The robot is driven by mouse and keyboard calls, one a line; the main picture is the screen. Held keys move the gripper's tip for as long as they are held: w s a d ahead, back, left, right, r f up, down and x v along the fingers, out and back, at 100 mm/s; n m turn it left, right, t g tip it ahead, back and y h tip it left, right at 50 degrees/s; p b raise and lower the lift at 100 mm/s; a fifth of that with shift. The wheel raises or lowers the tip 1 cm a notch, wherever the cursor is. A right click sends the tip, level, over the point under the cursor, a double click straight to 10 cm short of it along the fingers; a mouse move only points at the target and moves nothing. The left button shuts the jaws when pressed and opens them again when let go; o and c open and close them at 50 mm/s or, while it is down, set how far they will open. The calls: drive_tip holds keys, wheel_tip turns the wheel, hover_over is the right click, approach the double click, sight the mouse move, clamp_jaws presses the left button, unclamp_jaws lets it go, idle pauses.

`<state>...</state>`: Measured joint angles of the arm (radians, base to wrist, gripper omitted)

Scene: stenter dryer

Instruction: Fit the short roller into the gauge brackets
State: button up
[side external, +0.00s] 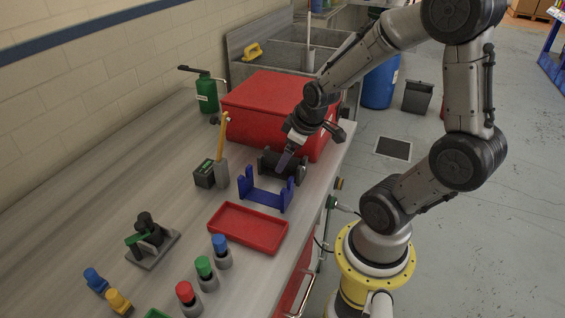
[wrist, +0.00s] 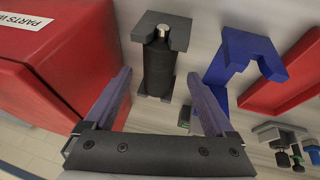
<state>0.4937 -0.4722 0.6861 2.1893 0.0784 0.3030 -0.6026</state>
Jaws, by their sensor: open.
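The short roller (side external: 268,160) is dark, with a bright metal end pin, and rests in a dark grey stand (wrist: 147,22) beside the big red box. In the wrist view the roller (wrist: 159,70) lies beyond and between my fingers. The blue gauge brackets (side external: 265,196), two uprights on a base, stand empty just in front of the roller; they also show at upper right in the wrist view (wrist: 232,58). My gripper (side external: 287,160) is open over the roller, partly hiding it; I cannot tell whether a finger touches it. It is empty in the wrist view (wrist: 160,78).
The red box (side external: 265,97) stands close behind the roller. A shallow red tray (side external: 246,228) lies in front of the blue brackets. Several coloured knobs stand at the front.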

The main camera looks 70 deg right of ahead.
drive_tip(key=shift+x, duration=1.6)
drive_tip(key=shift+d, duration=0.1)
clamp_jaws()
